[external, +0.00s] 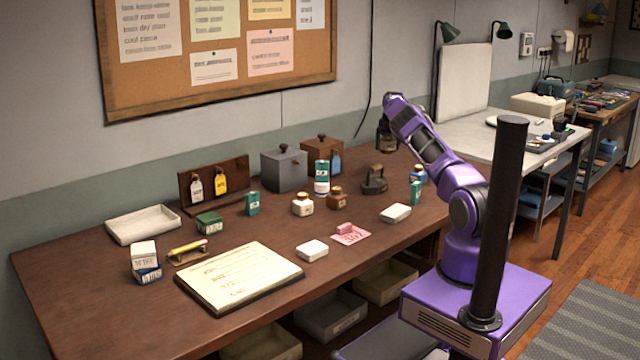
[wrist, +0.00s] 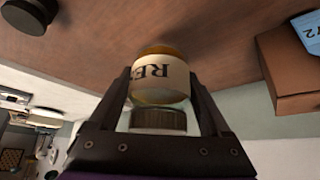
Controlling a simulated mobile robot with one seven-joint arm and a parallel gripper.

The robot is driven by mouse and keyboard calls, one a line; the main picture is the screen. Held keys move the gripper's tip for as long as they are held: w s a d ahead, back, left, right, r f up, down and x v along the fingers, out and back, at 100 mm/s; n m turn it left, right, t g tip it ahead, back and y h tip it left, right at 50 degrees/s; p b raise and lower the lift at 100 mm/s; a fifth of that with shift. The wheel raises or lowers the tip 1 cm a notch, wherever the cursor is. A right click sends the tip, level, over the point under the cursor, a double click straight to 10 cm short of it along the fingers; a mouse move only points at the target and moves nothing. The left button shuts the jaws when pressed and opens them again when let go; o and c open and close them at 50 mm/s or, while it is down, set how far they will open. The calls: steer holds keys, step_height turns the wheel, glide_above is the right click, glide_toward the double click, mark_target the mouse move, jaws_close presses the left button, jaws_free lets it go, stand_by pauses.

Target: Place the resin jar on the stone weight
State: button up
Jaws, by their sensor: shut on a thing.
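The resin jar (wrist: 163,80), amber with a cream label lettered "RE" and a dark lid, is held between the two fingers of my gripper (wrist: 160,92). The label reads upside down in the wrist view. In the external view my gripper (external: 387,133) is raised over the back of the bench, and the jar is small and dark there. A dark grey weight with a raised handle (external: 374,181), apparently the stone weight, stands on the bench lower in the picture, apart from the jar. A dark round object (wrist: 30,14) in the wrist view may be this weight.
A brown box with a blue tag (external: 322,157) and a grey lidded box (external: 284,168) stand left of my gripper. Small bottles (external: 337,197) stand near the weight. A white block (external: 395,213) lies in front of it. A white tray (external: 143,225) is far left.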

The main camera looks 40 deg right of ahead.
steer(key=shift+r, duration=0.6)
steer(key=shift+s+d+r, duration=0.1)
steer(key=shift+d+r, duration=0.05)
steer(key=shift+r, duration=0.05)
steer(key=s+d+r+m+g+h, duration=0.15)
steer(key=s+d+m, duration=0.25)
steer(key=s+d, duration=0.7)
steer(key=s+d+r+m+g+h, duration=0.1)
steer(key=s+d+r+m+g, duration=0.15)
steer(key=s+d, duration=0.85)
steer(key=shift+m+y, duration=0.25)
steer(key=shift+m, duration=0.1)
steer(key=s+a+f, duration=0.1)
steer(key=f, duration=0.2)
steer(key=s+a+f, duration=0.1)
steer(key=a+f, duration=0.1)
steer(key=f, duration=0.1)
steer(key=s+a+f, duration=0.1)
steer(key=f, duration=0.2)
steer(key=shift+s+a+f+b, duration=0.15)
steer(key=shift+s+f+b, duration=0.15)
steer(key=shift+s, duration=0.1)
steer(key=shift+f, duration=0.1)
steer(key=shift+f, duration=0.15)
steer(key=o, duration=1.5)
